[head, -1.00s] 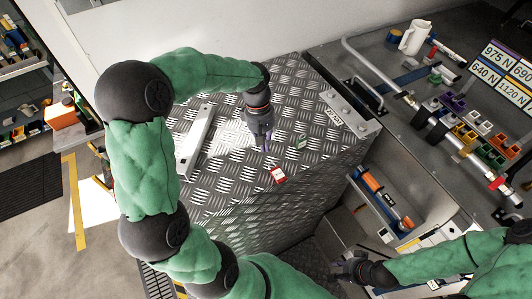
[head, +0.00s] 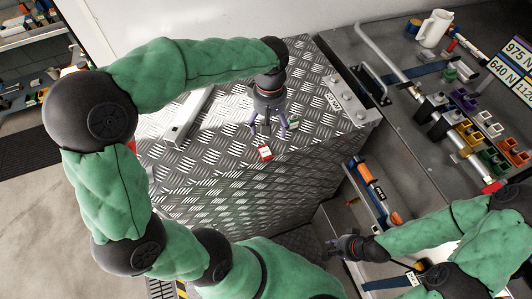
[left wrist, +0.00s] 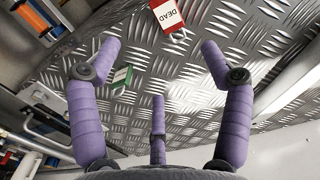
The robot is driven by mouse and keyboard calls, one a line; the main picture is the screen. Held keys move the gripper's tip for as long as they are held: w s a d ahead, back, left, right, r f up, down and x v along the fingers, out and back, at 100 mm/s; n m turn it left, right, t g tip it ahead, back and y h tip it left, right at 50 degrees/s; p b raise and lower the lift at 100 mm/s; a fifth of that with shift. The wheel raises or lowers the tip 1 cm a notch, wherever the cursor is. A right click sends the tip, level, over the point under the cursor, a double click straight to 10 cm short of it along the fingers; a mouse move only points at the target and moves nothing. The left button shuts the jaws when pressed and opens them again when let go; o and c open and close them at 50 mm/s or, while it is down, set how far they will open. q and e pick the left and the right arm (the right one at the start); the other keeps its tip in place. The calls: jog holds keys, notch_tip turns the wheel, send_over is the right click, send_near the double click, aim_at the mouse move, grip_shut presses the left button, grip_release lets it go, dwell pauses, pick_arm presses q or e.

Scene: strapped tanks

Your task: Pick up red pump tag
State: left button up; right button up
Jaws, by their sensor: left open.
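The red pump tag (head: 265,153) lies on the diamond-plate top near its front edge, red with a white label. In the left wrist view the red tag (left wrist: 172,14) sits at the top edge, beyond the fingertips, its label reading "DEAD". My left gripper (head: 268,128) is open and empty, its purple fingers spread just behind the red tag. In the left wrist view its fingers (left wrist: 160,62) stand apart with nothing between them. A green tag (head: 293,124) lies beside the left fingers. My right gripper (head: 343,246) is low at the right, small and dark; its jaws are unclear.
The diamond-plate box (head: 240,190) drops off just in front of the red tag. A pale metal bracket (head: 188,118) lies left of my left gripper. A plate with bolts (head: 350,95) and a handle are at the right. Coloured clamps (head: 480,125) fill the right bench.

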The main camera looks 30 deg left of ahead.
pick_arm(q)
send_over(267, 149)
notch_tip(267, 149, down, 5)
jog(key=shift+w+a, duration=0.1)
jog(key=shift+a, duration=0.05)
jog(key=shift+f, duration=0.45)
jog(key=shift+s+f, duration=0.2)
jog(key=shift+f, duration=2.3)
jog(key=c, duration=1.2)
